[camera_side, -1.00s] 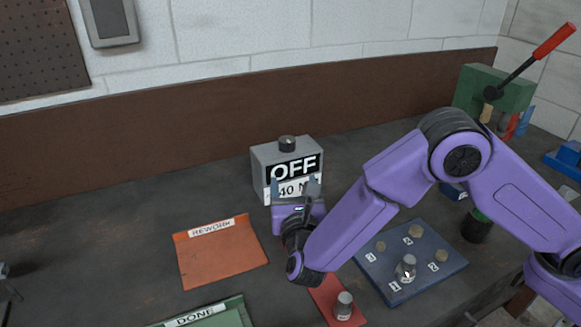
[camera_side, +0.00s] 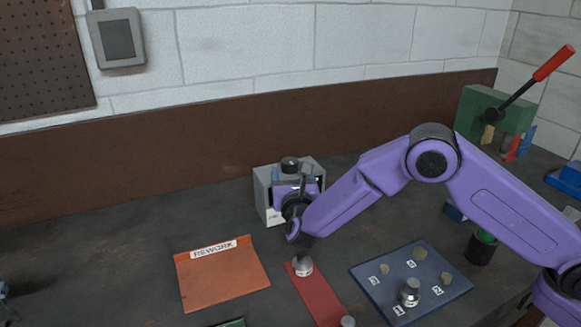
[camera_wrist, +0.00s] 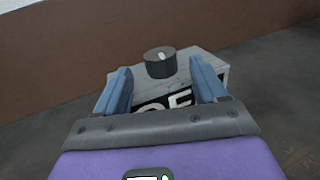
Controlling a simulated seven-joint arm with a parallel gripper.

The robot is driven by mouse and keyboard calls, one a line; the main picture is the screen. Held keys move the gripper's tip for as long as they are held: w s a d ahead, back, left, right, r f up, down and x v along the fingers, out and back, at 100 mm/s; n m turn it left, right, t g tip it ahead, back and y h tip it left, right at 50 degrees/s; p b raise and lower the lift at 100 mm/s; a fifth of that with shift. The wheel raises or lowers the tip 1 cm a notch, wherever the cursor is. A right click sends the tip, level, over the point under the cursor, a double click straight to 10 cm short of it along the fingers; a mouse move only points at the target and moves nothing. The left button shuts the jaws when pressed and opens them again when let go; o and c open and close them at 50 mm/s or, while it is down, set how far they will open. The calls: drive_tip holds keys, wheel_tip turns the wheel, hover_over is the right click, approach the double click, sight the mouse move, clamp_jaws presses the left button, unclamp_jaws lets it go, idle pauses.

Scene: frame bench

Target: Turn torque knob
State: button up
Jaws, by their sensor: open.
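The black torque knob (camera_side: 290,164) sits on top of a grey box (camera_side: 263,197) by the back wall. In the wrist view the knob (camera_wrist: 160,62) has a pale mark on its top and appears between my two blue fingers, beyond them. My gripper (camera_side: 294,178) is open and empty, in front of the box's upper part. It also shows in the wrist view (camera_wrist: 162,80), where it partly covers the black-and-white sign (camera_wrist: 166,103) on the box front. I see no contact with the knob, but the exact gap is unclear.
An orange REWORK tray (camera_side: 222,275) lies left of a red mat (camera_side: 318,295) bearing metal cylinders. A blue numbered plate (camera_side: 383,288) with several pegs or weights is at the front right. A green press (camera_side: 480,112) with a red lever stands at the back right.

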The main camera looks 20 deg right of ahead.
sight(291, 167)
drive_tip(key=shift+x, duration=2)
drive_tip(key=c, duration=1)
drive_tip(key=shift+c, duration=0.2)
drive_tip(key=o, duration=1)
drive_tip(key=shift+o, duration=0.2)
drive_tip(key=shift+s, duration=0.1)
drive_tip(key=v, duration=1.7)
drive_tip(key=shift+s+a+r, duration=0.1)
drive_tip(key=shift+s, duration=0.05)
